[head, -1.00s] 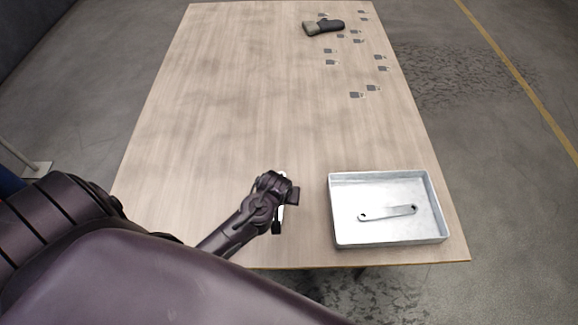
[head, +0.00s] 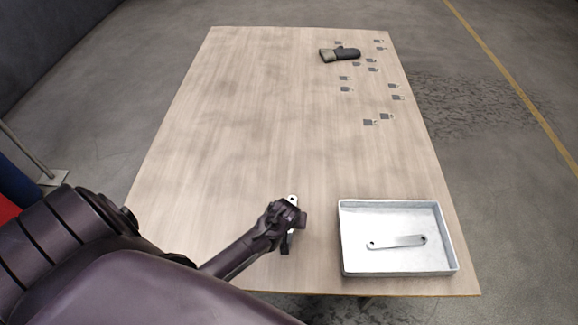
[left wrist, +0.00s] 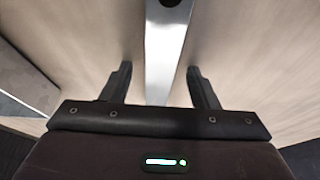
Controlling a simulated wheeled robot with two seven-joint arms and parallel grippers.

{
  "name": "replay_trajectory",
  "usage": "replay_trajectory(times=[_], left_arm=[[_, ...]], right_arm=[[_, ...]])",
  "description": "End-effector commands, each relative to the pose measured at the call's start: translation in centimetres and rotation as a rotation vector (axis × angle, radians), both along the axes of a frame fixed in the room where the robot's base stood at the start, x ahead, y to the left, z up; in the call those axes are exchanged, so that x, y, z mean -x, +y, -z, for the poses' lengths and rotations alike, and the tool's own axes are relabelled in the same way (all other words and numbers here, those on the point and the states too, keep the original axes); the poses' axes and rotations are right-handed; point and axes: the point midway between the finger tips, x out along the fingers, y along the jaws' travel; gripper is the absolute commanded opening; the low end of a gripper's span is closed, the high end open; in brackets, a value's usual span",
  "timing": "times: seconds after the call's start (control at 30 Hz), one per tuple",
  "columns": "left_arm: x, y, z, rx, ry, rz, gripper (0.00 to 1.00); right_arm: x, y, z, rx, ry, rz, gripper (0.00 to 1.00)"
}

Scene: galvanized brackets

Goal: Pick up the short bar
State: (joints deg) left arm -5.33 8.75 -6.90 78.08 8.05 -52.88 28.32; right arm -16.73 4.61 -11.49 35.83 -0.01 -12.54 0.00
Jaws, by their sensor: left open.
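A pale metal bar with a hole at its end (head: 292,199) lies on the table, partly hidden under my left gripper (head: 290,232). In the left wrist view the shiny bar (left wrist: 164,50) runs lengthwise between the two dark fingers of the gripper (left wrist: 160,72). The fingers are open, with a gap visible on each side of the bar. A second metal bar (head: 397,242), with a hole at each end, lies in the tray. I cannot tell how the two bars compare in length. My right gripper is not in view.
The shallow white metal tray (head: 345,258) stands right of my left gripper, near the table's front right corner. A dark glove (head: 346,54) and several small grey brackets (head: 370,122) lie at the far right. The middle and left of the wooden table (head: 235,130) are clear.

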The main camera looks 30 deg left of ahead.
Motion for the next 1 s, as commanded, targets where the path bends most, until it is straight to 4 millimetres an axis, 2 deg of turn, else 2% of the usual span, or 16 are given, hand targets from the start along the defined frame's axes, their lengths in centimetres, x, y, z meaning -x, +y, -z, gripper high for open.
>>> replay_trajectory(times=[0.07,0.4,0.5,0.83,1.0], left_arm=[[0.0,0.0,0.0,0.0,0.0,0.0,0.55],[0.0,0.0,0.0,0.0,0.0,0.0,0.1],[0.0,0.0,-0.1,0.0,-0.001,0.0,0.0],[-0.1,0.0,-0.6,0.0,-0.002,-0.001,0.0],[-0.1,0.0,-2.4,-0.001,-0.004,-0.001,0.0]], right_arm=[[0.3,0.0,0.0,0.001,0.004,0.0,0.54],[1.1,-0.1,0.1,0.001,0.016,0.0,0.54],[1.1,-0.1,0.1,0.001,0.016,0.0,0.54],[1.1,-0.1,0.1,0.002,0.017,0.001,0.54],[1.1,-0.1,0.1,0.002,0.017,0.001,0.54]])
